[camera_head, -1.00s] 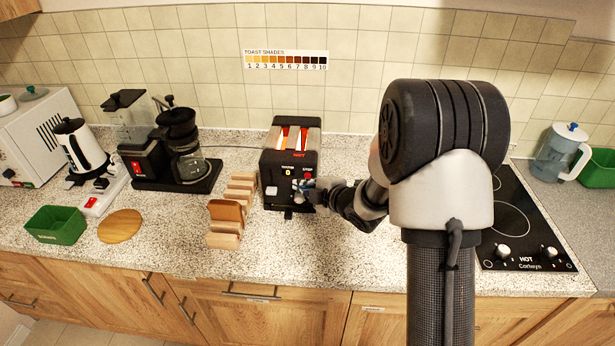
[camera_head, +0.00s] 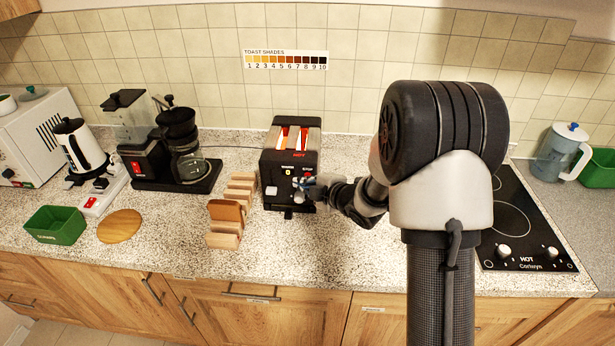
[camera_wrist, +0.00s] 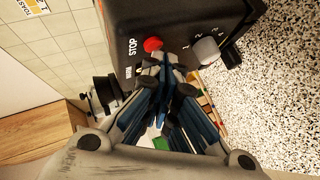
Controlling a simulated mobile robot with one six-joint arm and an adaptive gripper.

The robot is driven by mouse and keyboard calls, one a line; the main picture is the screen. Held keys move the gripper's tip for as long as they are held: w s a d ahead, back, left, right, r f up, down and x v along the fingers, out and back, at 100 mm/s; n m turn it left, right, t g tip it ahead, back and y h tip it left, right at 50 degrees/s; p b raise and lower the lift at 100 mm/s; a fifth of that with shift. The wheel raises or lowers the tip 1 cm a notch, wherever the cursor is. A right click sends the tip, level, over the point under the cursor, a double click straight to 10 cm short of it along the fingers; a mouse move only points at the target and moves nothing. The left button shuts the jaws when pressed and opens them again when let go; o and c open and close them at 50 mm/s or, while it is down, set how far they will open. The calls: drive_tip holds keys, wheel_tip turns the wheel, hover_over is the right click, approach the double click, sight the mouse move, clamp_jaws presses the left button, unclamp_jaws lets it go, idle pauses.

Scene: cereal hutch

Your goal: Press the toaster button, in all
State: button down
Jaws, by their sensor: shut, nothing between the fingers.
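The black toaster (camera_head: 276,168) stands on the counter with its slots glowing orange and red HOT lettering on top. In the wrist view its front panel (camera_wrist: 190,18) shows a red round button (camera_wrist: 152,44) labelled STOP, a label that seems to read WARM, and a grey-white knob (camera_wrist: 206,50) with numbers. My gripper (camera_wrist: 160,62) is shut and empty, its fingertips close to the panel just below the red button. I cannot tell whether they touch it. The fingers hide the panel beside the WARM label. In the head view my gripper (camera_head: 300,185) is at the toaster's front right.
A wooden rack (camera_head: 226,226) stands just left of the toaster. Further left are a coffee maker (camera_head: 150,165), a white kettle (camera_head: 82,148), a green bin (camera_head: 56,226) and a round board (camera_head: 120,226). A cooktop (camera_head: 525,240) marked HOT lies right.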

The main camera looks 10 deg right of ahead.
drive_tip(key=shift+w+d, duration=0.1)
drive_tip(key=shift+w, duration=0.35)
idle(0.3)
drive_tip(key=shift+s, duration=0.15)
drive_tip(key=shift+s+a+b, duration=0.25)
drive_tip(key=shift+s+b, duration=0.3)
drive_tip(key=shift+s, duration=0.15)
drive_tip(key=s, duration=0.1)
drive_tip(key=s+a+b, duration=0.1)
drive_tip(key=s, duration=0.1)
drive_tip(key=s+b, duration=0.1)
drive_tip(key=shift+s+a, duration=0.25)
drive_tip(key=shift+s, duration=0.15)
idle(0.7)
